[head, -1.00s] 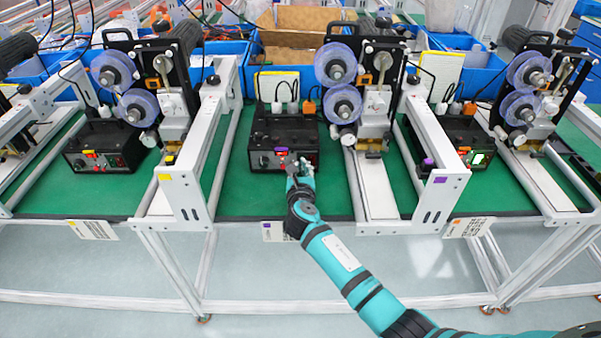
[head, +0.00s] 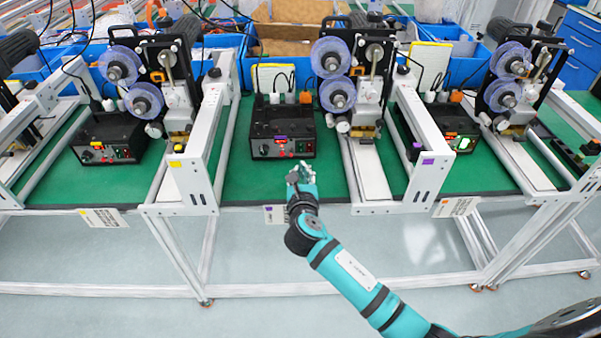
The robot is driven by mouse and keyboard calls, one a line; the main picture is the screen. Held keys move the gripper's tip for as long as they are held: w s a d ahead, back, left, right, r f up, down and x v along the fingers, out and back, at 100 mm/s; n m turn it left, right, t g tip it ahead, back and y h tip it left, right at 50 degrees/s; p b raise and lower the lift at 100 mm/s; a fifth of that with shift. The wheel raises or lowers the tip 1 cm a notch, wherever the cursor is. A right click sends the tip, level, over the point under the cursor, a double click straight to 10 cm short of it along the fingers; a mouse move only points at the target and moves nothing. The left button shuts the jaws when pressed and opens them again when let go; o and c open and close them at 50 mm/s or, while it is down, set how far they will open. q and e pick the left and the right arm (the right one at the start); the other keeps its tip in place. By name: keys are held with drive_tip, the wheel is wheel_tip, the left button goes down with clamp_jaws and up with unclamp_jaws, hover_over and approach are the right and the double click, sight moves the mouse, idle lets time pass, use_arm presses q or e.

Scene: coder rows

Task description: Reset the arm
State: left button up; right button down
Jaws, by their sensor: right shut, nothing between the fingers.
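My right arm comes in from the lower right. My right gripper (head: 301,168) is shut and empty, over the front part of the green mat (head: 240,185). It is in front of the middle black control box (head: 283,135) and apart from it. That box has small orange and red parts and a purple tag on its front. My left gripper is not in view.
Black coder machines with clear blue reels (head: 338,95) stand in a row. Other control boxes stand at left (head: 108,140) and right (head: 455,130). White frame posts (head: 195,160) divide the stations. Blue bins (head: 225,50) stand behind. The floor in front is clear.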

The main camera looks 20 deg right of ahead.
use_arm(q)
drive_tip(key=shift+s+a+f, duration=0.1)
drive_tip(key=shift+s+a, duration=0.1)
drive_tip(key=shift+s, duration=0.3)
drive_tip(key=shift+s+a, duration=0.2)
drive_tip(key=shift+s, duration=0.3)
use_arm(e)
drive_tip(key=shift+s+r, duration=0.1)
drive_tip(key=shift+s, duration=0.2)
